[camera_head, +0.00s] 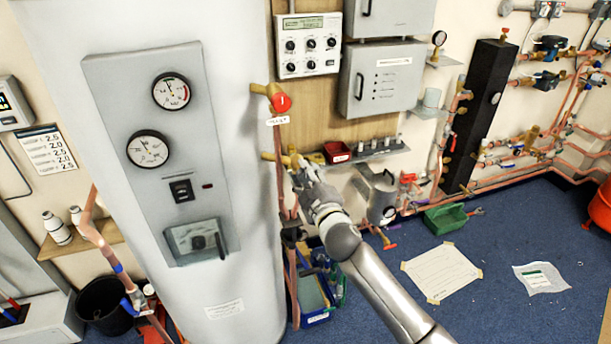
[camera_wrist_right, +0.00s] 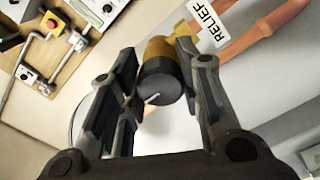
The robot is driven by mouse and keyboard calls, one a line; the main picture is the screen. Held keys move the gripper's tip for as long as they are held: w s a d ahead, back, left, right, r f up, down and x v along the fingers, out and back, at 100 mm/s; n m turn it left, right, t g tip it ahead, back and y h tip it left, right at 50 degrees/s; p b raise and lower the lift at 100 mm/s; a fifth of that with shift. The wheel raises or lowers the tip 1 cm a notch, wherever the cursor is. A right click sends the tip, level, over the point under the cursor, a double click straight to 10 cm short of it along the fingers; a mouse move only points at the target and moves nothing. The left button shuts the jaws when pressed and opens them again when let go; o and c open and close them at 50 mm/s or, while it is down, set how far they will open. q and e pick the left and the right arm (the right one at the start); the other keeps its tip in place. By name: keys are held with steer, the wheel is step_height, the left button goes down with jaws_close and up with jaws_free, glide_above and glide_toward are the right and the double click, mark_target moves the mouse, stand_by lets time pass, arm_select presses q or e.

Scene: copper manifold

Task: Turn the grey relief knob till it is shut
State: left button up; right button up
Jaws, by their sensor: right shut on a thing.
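The grey relief knob (camera_wrist_right: 158,92) is a short dark grey cylinder with a white pointer line on its face. It sits on a brass fitting (camera_wrist_right: 160,48) beside a white RELIEF label (camera_wrist_right: 222,24) in the right wrist view. My right gripper (camera_wrist_right: 166,76) has its two fingers on either side of the knob and is shut on it. In the head view my right gripper (camera_head: 300,172) is at the brass pipework (camera_head: 272,157) on the right side of the white tank, and it hides the knob there. My left gripper is not in view.
A red knob (camera_head: 281,102) on brass stands just above my right gripper. A red bin (camera_head: 337,152) and a small shelf (camera_head: 375,152) are close on the right. A grey cabinet (camera_head: 383,78) hangs above. The white tank (camera_head: 240,170) stands to the left.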

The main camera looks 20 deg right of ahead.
steer(key=o, duration=1)
steer(key=shift+o, duration=0.2)
steer(key=s, duration=1.2)
steer(key=shift+d, duration=0.2)
